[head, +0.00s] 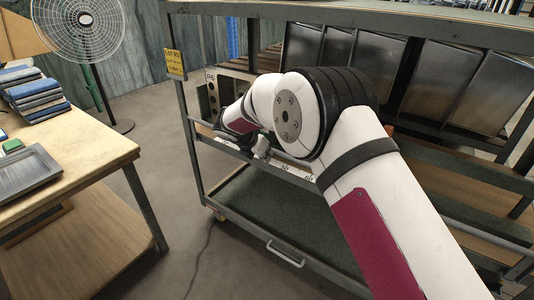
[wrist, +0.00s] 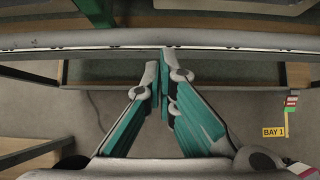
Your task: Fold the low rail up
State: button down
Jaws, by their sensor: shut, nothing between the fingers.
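The low rail (head: 292,170) is a pale bar with dark marks, running along the front of the grey metal rack above its lower shelf. In the wrist view the rail (wrist: 90,42) crosses the picture level from side to side. My gripper (wrist: 164,58) has its teal-padded fingers together at the tips, with nothing between them. The fingertips are at the rail's near edge; I cannot tell if they touch it. In the head view my gripper (head: 261,152) is small beside the rail, and my arm hides part of the rail.
A green-lined lower shelf (head: 262,206) with a handle lies below the rail. Dark metal panels (head: 440,80) lean in the rack's upper part. A wooden table (head: 95,160) with folded cloths (head: 38,100) and a fan (head: 85,25) are at left. Floor between is clear, except a cable.

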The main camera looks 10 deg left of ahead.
jog(key=p+v, duration=0.2)
jog(key=v, duration=0.9)
jog(key=s+d+r+m+g, duration=0.1)
jog(key=s+d+r+m, duration=0.4)
jog(key=d, duration=0.4)
jog(key=s+d+r+m+g+h, duration=0.1)
jog(key=s+d+r+m, duration=0.4)
jog(key=d, duration=0.5)
jog(key=s+d+r+m+g, duration=0.1)
jog(key=s+d+r+m, duration=0.25)
jog(key=d+r, duration=0.45)
jog(key=s+d+m+g+y, duration=0.1)
jog(key=s+d+m+g, duration=0.1)
jog(key=s+d+m, duration=1)
jog(key=s+f+m+y, duration=0.2)
jog(key=s+m, duration=0.1)
jog(key=s, duration=0.7)
jog(key=s+f+m+y, duration=0.1)
jog(key=s+f+m, duration=0.25)
jog(key=s, duration=0.65)
notch_tip(320, 180, up, 15)
jog(key=t+p, duration=0.1)
jog(key=p, duration=1.1)
jog(key=shift+d+t, duration=0.4)
jog(key=shift+d, duration=0.05)
